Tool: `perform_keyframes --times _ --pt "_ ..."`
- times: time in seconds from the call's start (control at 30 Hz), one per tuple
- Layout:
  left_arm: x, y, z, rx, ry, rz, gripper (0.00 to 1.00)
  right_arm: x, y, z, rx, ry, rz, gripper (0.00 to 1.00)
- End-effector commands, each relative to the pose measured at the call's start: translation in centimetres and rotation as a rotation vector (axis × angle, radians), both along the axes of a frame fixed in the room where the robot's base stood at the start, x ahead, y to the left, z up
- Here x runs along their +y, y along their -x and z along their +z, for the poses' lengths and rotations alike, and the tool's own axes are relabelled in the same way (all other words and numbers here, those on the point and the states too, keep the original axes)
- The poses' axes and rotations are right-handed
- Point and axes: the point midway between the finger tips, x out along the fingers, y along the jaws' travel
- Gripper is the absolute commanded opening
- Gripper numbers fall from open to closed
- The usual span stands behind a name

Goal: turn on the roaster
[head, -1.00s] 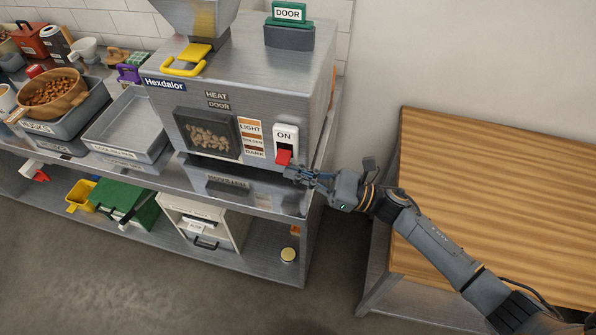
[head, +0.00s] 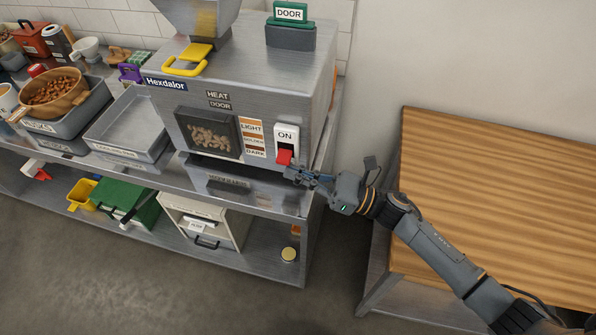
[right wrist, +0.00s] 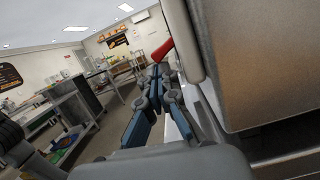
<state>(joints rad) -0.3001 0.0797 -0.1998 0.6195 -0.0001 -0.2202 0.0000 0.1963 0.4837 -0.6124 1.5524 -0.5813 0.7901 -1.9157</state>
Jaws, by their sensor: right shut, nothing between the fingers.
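The roaster (head: 250,78) is a grey metal machine labelled Hexdalor on the steel counter. Its front has a window with peanuts behind it (head: 209,136) and a white switch plate (head: 287,134) marked ON. A red switch lever (head: 284,157) sticks out low on that plate; the red lever also shows in the right wrist view (right wrist: 162,50). My right gripper (head: 289,172) is shut and empty, its tips just below the red lever. In the right wrist view its fingers (right wrist: 156,72) end close under the lever; I cannot tell whether they touch. My left gripper is not in view.
A wooden-topped table (head: 490,190) stands at right, under my right arm. A steel tray (head: 128,125) and a bowl of nuts (head: 54,93) are left of the roaster. A yellow handle (head: 187,60) and green DOOR block (head: 290,15) are on top.

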Motion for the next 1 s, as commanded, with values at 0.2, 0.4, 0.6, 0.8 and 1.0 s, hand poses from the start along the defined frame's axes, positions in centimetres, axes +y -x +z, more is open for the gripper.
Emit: perform_keyframes --times 0.2,0.4,0.6,0.8,1.0 --pt "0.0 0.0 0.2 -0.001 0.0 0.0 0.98 0.1 0.3 0.4 0.066 -0.023 0.0 0.0" --pt "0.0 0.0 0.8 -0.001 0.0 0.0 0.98 0.2 0.7 1.0 0.19 -0.063 -0.001 0.0" --pt "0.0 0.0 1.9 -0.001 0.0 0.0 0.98 0.3 1.1 2.0 0.36 -0.117 0.0 0.0" --pt "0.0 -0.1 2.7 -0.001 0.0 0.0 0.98 0.4 1.4 2.6 0.508 -0.165 -0.001 0.0" --pt "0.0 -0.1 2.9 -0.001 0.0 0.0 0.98 0.5 1.5 3.0 0.591 -0.193 0.0 0.0"
